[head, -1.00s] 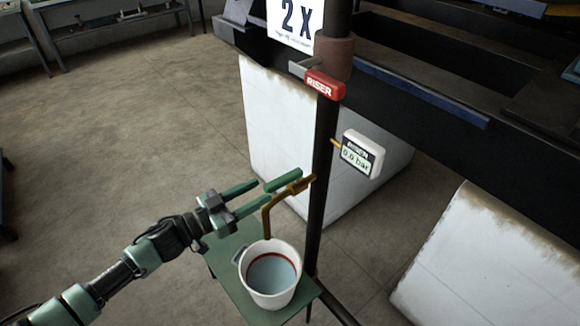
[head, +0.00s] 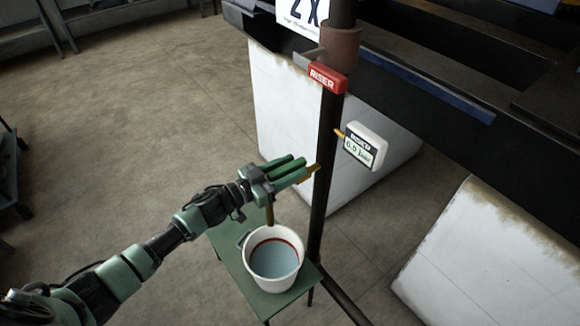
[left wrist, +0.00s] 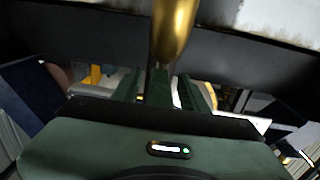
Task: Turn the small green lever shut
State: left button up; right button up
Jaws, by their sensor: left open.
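The small green lever (head: 288,168) sits on the brass drain pipe (head: 314,170) that comes off the dark vertical riser pipe (head: 325,150). My left gripper (head: 299,168) is open, with its green fingers on either side of the lever; I cannot tell whether they touch it. In the left wrist view the brass pipe (left wrist: 173,28) comes down at the top centre, and a green bar, apparently the lever (left wrist: 160,88), stands between the fingers. My right gripper is not in view.
A white bucket (head: 299,262) with blue-grey liquid and a red inner line stands under the spout on a green stool (head: 238,262). A red RISER handle (head: 328,77) and a small gauge display (head: 366,146) are higher on the pipe. White blocks stand behind.

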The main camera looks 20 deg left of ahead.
pick_arm(q)
jog(key=shift+c, duration=0.3)
grip_shut()
dwell(1.1)
